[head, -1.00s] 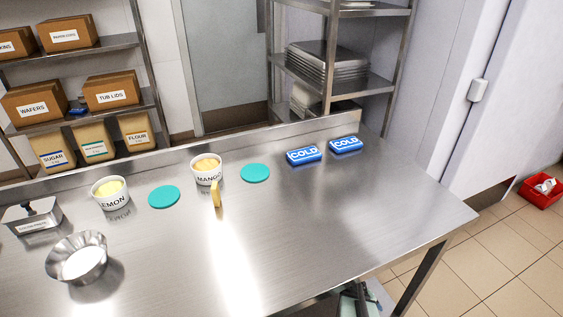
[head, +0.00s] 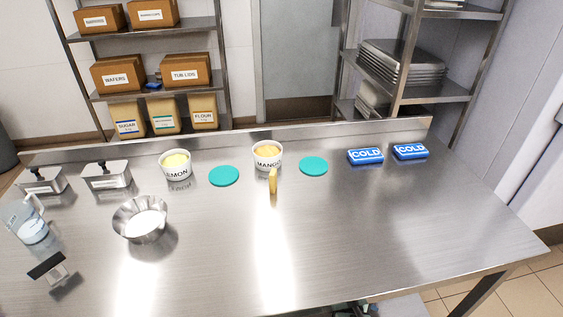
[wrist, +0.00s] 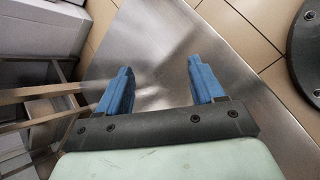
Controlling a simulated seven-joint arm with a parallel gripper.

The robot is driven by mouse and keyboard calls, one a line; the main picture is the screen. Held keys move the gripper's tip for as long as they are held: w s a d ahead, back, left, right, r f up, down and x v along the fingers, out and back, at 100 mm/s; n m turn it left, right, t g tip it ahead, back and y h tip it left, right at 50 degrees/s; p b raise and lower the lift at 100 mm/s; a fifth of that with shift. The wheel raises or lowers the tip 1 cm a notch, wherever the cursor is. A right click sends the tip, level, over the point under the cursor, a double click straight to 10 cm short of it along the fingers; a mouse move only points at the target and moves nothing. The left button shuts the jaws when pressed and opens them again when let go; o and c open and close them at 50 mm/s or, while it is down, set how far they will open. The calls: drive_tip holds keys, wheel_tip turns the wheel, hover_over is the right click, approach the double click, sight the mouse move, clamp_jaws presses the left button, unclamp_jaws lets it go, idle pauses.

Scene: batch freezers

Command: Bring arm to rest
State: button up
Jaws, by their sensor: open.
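My gripper (wrist: 160,82) shows in the wrist view with two blue fingers spread apart and nothing between them. It points down past the edge of the steel table (wrist: 160,50), with tiled floor beyond. In the head view only a small part of my arm shows at the bottom edge, below the front of the steel table (head: 400,230); the gripper's fingers are not seen there.
On the table stand a lemon tub (head: 176,166), a mango tub (head: 267,156), two teal lids (head: 224,176), two blue cold packs (head: 366,156), a metal bowl (head: 141,221), a jug (head: 28,222) and steel containers (head: 107,176). The right front is clear.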

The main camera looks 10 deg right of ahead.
drive_tip(key=s+a+m+g+y, duration=0.3)
drive_tip(key=s+a, duration=0.4)
drive_tip(key=a, duration=0.4)
drive_tip(key=s+a+m+g+y, duration=0.3)
drive_tip(key=s+a+m+y, duration=0.2)
drive_tip(key=a, duration=0.6)
drive_tip(key=shift+s+a+f+m, duration=0.15)
drive_tip(key=shift+s+m, duration=0.55)
drive_tip(key=shift+s, duration=0.2)
